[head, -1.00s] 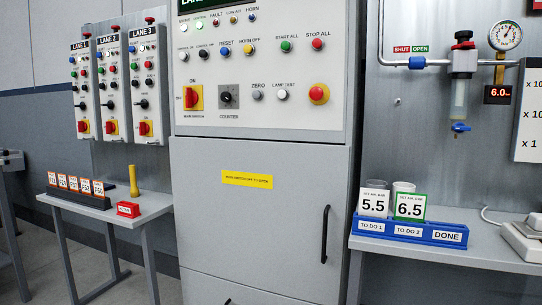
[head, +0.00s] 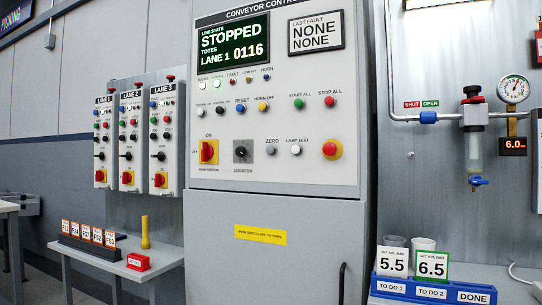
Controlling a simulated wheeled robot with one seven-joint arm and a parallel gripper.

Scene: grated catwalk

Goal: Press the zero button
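The zero button (head: 271,150) is a small grey round button under the label "ZERO". It sits in the lower row of the conveyor control panel (head: 345,120), between the black counter knob (head: 241,151) and the white lamp test button (head: 296,150). The display (head: 235,43) above reads STOPPED, TOTES, LANE 1 0116. The last fault plate (head: 316,34) reads NONE NONE. My gripper is not in view, and nothing covers the zero button.
A red stop button (head: 331,149) on a yellow ring is to the right. A side table (head: 105,247) at left holds number cards. A blue tray (head: 380,286) with cards stands on the right shelf. Pipework (head: 420,118) with a gauge is above it.

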